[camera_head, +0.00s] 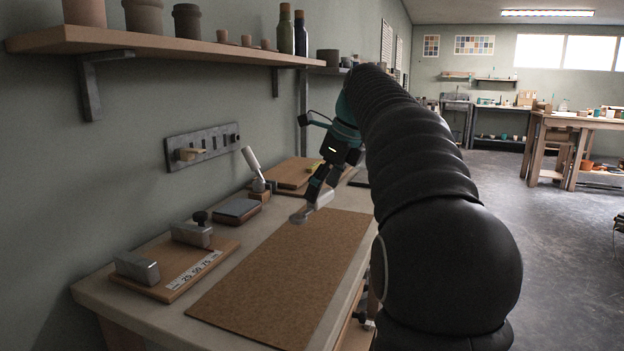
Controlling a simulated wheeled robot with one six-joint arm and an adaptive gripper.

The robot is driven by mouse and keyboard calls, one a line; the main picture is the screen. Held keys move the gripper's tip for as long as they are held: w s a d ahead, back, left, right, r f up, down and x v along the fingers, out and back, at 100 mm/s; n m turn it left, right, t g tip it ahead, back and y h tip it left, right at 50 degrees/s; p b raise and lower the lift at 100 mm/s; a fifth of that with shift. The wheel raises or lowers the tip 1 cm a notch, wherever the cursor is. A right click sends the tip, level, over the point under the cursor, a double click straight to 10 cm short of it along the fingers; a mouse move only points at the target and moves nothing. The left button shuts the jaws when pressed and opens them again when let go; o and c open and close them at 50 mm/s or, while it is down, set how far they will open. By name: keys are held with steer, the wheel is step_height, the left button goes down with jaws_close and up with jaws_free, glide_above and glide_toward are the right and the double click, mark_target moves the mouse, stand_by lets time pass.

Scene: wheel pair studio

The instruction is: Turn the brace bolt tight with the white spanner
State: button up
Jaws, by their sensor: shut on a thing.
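My gripper (320,190) is over the far part of the cork mat, its fingers pointing down. It is shut on the white spanner (299,217), which slants down to the left with its pale head low over the mat. I cannot tell whether the head touches the mat. My fingers hide part of the spanner's handle. I cannot make out the brace bolt; grey shelf brackets (91,88) and a grey wall plate with knobs (202,145) are on the left wall.
The cork mat (285,275) is bare in front. Left of it are a board with metal blocks and numbers (192,275), a grey slab (237,210) and a pale handle in a wooden stand (251,158). Wooden boards (291,172) lie behind. A shelf (150,42) overhangs the bench.

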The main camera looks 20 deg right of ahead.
mark_target(327, 203)
steer(key=shift+w, duration=0.2)
steer(key=shift+r, duration=0.1)
steer(key=shift+s, duration=0.1)
steer(key=shift+f+b, duration=1.5)
steer(key=shift+f, duration=1.55)
steer(key=shift+f, duration=0.65)
steer(key=o, duration=1)
steer(key=shift+o, duration=0.2)
